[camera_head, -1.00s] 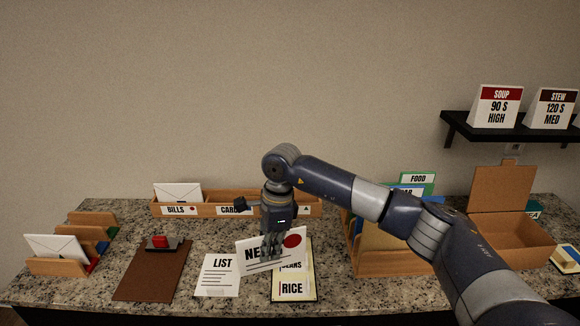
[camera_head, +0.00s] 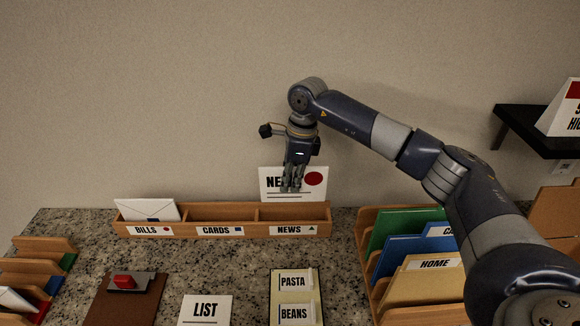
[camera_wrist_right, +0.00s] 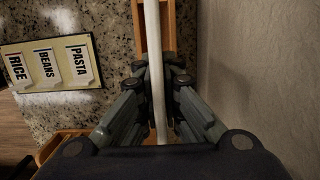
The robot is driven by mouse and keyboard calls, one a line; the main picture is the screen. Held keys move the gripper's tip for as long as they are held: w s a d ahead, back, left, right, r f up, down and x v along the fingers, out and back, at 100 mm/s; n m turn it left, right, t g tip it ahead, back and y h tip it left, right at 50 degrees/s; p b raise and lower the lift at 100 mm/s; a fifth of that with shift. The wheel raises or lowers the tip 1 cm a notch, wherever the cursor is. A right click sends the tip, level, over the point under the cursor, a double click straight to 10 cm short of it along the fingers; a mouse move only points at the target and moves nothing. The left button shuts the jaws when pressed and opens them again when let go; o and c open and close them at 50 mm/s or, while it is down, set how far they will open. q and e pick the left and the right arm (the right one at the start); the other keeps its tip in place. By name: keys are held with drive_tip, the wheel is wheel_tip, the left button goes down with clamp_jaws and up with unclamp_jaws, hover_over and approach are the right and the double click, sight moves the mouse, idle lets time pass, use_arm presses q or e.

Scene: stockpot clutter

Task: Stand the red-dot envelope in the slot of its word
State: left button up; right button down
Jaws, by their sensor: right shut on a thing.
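The red-dot envelope (camera_head: 266,186) is white, with a word beginning "NE" partly covered by my fingers and a red dot at its right. My right gripper (camera_head: 292,186) is shut on it and holds it upright above the NEWS end of the wooden slot rack (camera_head: 218,231). In the right wrist view the envelope (camera_wrist_right: 155,70) shows edge-on between the fingers (camera_wrist_right: 159,88), with the rack (camera_wrist_right: 139,28) beneath. The rack's labels read BILLS, CARDS and NEWS (camera_head: 290,230). The BILLS slot holds another white envelope (camera_head: 147,210); the CARDS slot looks empty. My left gripper is out of view.
A LIST card (camera_head: 206,310) and a board with PASTA and BEANS cards (camera_head: 296,296) lie in front. A brown clipboard (camera_head: 122,300) is at left. A file holder with coloured folders (camera_head: 408,222) stands right of the rack. The wall is close behind.

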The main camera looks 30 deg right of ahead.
sight(291, 200)
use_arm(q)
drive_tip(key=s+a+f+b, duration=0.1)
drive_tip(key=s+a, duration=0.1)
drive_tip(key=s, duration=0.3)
use_arm(e)
drive_tip(key=f+b, duration=0.1)
drive_tip(key=f, duration=0.2)
drive_tip(key=f+b, duration=0.1)
drive_tip(key=f, duration=0.1)
drive_tip(key=shift+s+a+f+b, duration=0.15)
drive_tip(key=shift+s+f+b, duration=0.1)
drive_tip(key=shift+s+b, duration=0.05)
drive_tip(key=shift+f+b, duration=0.3)
drive_tip(key=shift+f, duration=0.05)
drive_tip(key=shift+f+b, duration=0.6)
drive_tip(key=shift+f, duration=0.25)
drive_tip(key=shift+f+b, duration=0.3)
drive_tip(key=shift+f, duration=0.2)
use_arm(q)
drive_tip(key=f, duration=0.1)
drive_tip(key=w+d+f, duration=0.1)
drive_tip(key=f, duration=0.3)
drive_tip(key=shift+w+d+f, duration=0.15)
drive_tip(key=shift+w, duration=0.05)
